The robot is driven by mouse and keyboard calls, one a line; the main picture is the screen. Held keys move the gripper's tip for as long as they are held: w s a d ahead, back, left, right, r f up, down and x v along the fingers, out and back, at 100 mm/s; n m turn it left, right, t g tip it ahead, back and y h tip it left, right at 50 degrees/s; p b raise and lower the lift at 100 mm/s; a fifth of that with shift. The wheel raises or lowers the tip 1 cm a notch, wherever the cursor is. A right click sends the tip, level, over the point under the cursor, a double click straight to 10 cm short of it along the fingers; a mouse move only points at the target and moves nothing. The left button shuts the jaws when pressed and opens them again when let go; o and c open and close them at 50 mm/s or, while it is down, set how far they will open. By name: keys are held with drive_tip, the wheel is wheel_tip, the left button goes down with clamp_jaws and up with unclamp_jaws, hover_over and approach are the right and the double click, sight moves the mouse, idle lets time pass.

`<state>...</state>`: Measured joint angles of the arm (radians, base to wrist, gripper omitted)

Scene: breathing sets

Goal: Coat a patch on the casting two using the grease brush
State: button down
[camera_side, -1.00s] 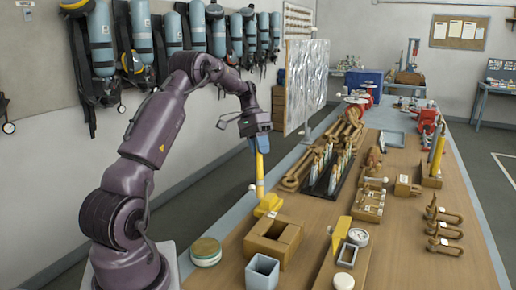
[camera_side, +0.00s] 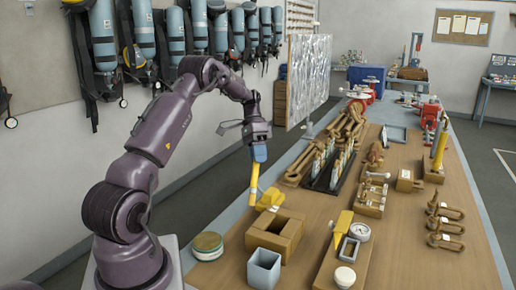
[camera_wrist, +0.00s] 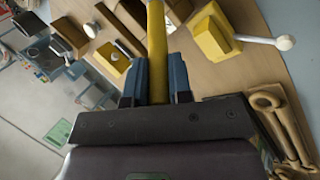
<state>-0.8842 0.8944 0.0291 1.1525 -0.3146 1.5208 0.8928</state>
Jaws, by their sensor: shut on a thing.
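My gripper (camera_side: 259,152) is shut on a yellow-handled tool, which I take to be the grease brush (camera_side: 255,177). It hangs down, slightly tilted, with its lower end just left of a yellow block (camera_side: 271,199); I cannot tell if they touch. In the wrist view the blue fingers (camera_wrist: 158,82) clasp the yellow handle (camera_wrist: 157,40), and its far end is cut off by the frame. Several brown labelled metal parts (camera_side: 445,228) lie in a row at the right of the bench; I cannot tell which thing is casting two.
A round tin (camera_side: 207,246), an open brown box (camera_side: 275,233) and a grey-blue square cup (camera_side: 264,270) stand at the near left. A rack of upright items (camera_side: 330,168) is mid-bench. In the wrist view, a white-ended rod (camera_wrist: 265,41) sticks out from the yellow block.

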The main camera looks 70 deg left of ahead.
drive_tip(key=shift+f, duration=0.5)
drive_tip(key=shift+s+d+f, duration=2.6)
drive_tip(key=shift+s+d, duration=0.55)
drive_tip(key=shift+s, duration=0.05)
drive_tip(key=shift+w+a, duration=3.25)
wheel_tip(320, 180, up, 12)
drive_tip(key=shift+d+f, duration=0.1)
